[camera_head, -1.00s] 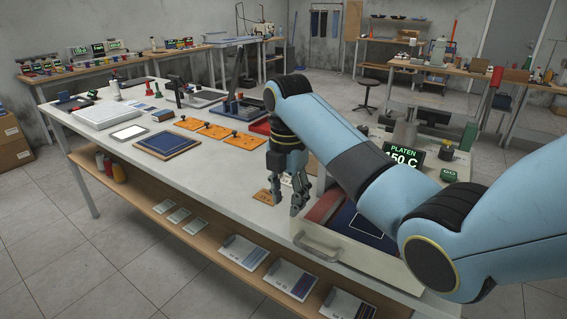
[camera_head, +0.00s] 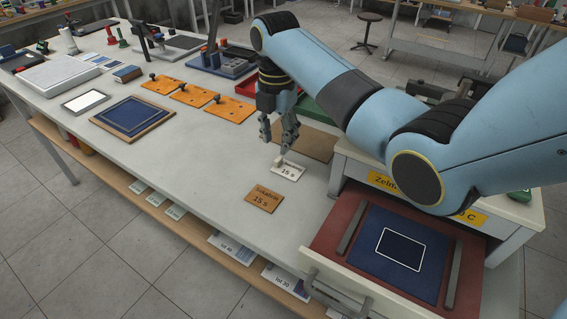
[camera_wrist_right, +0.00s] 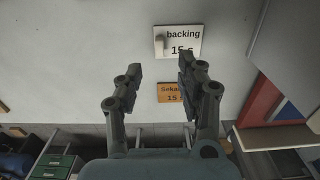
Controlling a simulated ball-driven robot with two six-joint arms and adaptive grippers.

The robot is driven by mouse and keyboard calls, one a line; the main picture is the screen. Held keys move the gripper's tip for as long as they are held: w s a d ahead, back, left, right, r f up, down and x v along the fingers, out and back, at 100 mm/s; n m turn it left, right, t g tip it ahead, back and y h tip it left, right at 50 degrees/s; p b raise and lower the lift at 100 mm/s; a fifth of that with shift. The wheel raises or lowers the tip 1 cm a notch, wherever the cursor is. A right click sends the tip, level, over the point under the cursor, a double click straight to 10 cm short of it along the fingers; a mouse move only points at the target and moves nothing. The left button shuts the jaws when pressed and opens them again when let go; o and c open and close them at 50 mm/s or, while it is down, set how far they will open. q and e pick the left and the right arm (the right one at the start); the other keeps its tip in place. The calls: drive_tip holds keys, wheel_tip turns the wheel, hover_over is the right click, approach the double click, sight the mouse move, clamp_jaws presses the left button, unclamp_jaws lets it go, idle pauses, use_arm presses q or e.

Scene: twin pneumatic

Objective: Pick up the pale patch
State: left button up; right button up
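A pale rectangle (camera_head: 85,102) with a dark rim lies flat on the left part of the bench; I take it for the pale patch, but cannot be sure. My right gripper (camera_head: 277,143) is far to its right, pointing down near a white plate marked "backing 15 s" (camera_head: 290,171). In the right wrist view my gripper (camera_wrist_right: 160,68) has its fingers spread with nothing between them. The white plate (camera_wrist_right: 185,44) with its small upright tab lies beyond the fingertips there, and a brown plate (camera_wrist_right: 170,93) shows between the fingers. My left gripper is not in view.
An open drawer (camera_head: 345,268) at the right holds a dark blue sheet with a white-outlined rectangle. A blue board (camera_head: 133,117) and several orange knobbed plates (camera_head: 192,95) lie left of my gripper.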

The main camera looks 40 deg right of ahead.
sight(279, 158)
drive_tip(key=shift+f, duration=0.85)
drive_tip(key=f, duration=0.3)
drive_tip(key=shift+w+d+f, duration=0.15)
drive_tip(key=shift+d+f, duration=0.15)
drive_tip(key=shift+f, duration=0.55)
drive_tip(key=shift+c, duration=0.3)
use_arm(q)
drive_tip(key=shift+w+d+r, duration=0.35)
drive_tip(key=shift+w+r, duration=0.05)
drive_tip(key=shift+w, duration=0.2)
use_arm(e)
clamp_jaws()
